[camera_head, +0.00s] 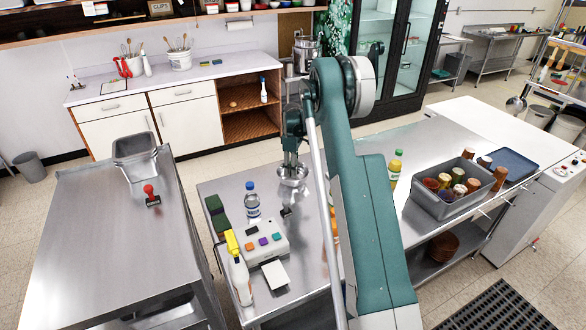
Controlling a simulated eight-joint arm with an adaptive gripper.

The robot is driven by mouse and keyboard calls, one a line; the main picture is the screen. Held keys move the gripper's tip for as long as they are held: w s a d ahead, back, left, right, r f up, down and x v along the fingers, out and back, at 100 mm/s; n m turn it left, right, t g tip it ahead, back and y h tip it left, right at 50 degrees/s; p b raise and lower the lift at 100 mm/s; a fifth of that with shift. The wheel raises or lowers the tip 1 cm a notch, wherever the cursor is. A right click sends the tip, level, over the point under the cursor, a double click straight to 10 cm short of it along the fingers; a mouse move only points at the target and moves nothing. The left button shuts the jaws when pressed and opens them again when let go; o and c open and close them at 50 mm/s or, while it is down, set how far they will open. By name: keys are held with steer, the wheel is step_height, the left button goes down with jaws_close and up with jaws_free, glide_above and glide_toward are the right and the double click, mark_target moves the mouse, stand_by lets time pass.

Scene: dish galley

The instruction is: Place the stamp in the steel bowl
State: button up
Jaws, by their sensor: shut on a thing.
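A red-handled stamp (150,192) with a dark base stands on the left steel table. The steel bowl (292,177) is small, round and shiny, at the far end of the middle steel table in the picture. My gripper (291,164) points down at the bowl, and its fingertips meet the bowl's rim. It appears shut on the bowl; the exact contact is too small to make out. I cannot tell whether the bowl touches the table. The stamp is well to the left of my gripper, across a gap between the tables.
A grey tub (136,160) stands behind the stamp. The middle table holds a spray bottle (239,277), a button box (262,242), a clear bottle (252,203) and a small dark item (286,211). A grey bin of jars (450,203) is on the right. The left table's front is clear.

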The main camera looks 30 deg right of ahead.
steer(key=o, duration=1)
steer(key=shift+r, duration=0.15)
steer(key=shift+r+p, duration=0.45)
steer(key=shift+r, duration=2.9)
steer(key=shift+a+r, duration=0.1)
